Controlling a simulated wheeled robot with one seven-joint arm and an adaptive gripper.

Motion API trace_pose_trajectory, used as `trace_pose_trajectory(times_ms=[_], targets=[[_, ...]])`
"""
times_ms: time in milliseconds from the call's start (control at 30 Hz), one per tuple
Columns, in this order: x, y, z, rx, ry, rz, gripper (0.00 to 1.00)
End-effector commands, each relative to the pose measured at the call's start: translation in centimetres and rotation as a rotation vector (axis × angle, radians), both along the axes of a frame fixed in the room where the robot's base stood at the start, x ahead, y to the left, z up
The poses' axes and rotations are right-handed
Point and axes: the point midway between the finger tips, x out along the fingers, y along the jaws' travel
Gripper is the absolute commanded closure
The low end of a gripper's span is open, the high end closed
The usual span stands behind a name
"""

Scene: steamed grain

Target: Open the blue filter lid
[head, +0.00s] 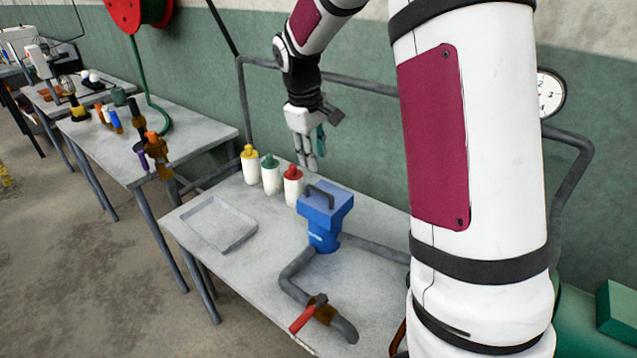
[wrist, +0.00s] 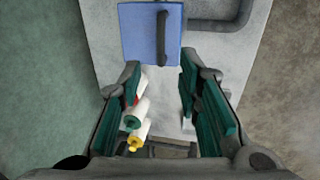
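The blue filter (head: 323,232) stands upright on the grey table, joined to a grey pipe. Its square blue lid (head: 327,203) sits flat on top with a dark bar handle (head: 319,196). My gripper (head: 309,166) hangs above the back of the table, behind the lid and a little to its left, apart from it. In the wrist view the lid (wrist: 140,45) and its handle (wrist: 161,34) lie ahead of the fingertips. There my gripper (wrist: 160,72) shows two green-padded fingers spread apart with nothing held between them.
White bottles with yellow (head: 249,152), green (head: 270,160) and red (head: 292,172) caps stand left of the filter, close below my gripper. An empty grey tray (head: 222,246) lies at the table's left. A red-handled valve (head: 307,314) is on the pipe in front.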

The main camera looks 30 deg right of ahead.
Motion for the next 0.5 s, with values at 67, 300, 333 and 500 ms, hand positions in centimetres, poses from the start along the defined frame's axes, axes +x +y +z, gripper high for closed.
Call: trace_pose_trajectory(times_ms=[67, 300, 333, 500], targets=[[0.0, -0.3, -1.7, 0.001, 0.005, -0.002, 0.69], [0.3, -1.2, -6.3, 0.001, 0.006, -0.001, 0.69], [0.4, -1.3, -6.8, 0.000, 0.004, -0.001, 0.69], [0.6, -1.7, -9.2, 0.001, 0.003, -0.001, 0.69]])
